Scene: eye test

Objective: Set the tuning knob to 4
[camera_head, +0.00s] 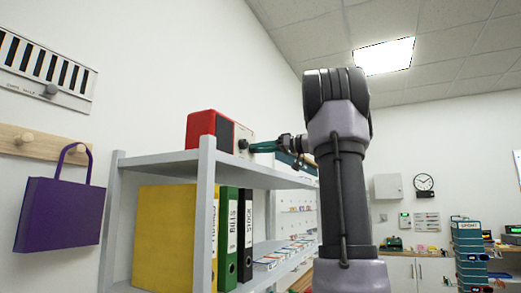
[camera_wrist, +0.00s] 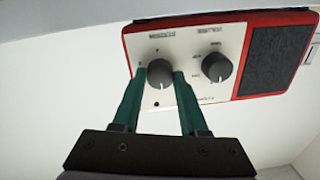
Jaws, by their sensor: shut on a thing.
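A red radio (camera_head: 201,127) with a pale front panel and a dark speaker grille stands on the top shelf. It also shows in the wrist view (camera_wrist: 279,58), with two dark grey round knobs on the panel. My gripper (camera_wrist: 160,80) has its green fingers on either side of one knob (camera_wrist: 160,70), shut on it. The other knob (camera_wrist: 216,67) is free, to the right. The labels and scale marks are too blurred to read, so I cannot tell which knob is the tuning one or its setting. In the head view my gripper (camera_head: 250,147) reaches the panel from the right.
The grey shelf unit (camera_head: 206,165) holds a yellow box (camera_head: 163,225) and several binders (camera_head: 229,235) below the radio. A purple bag (camera_head: 60,215) hangs on a peg rail at left. A blue-green item lies behind my gripper on the top shelf.

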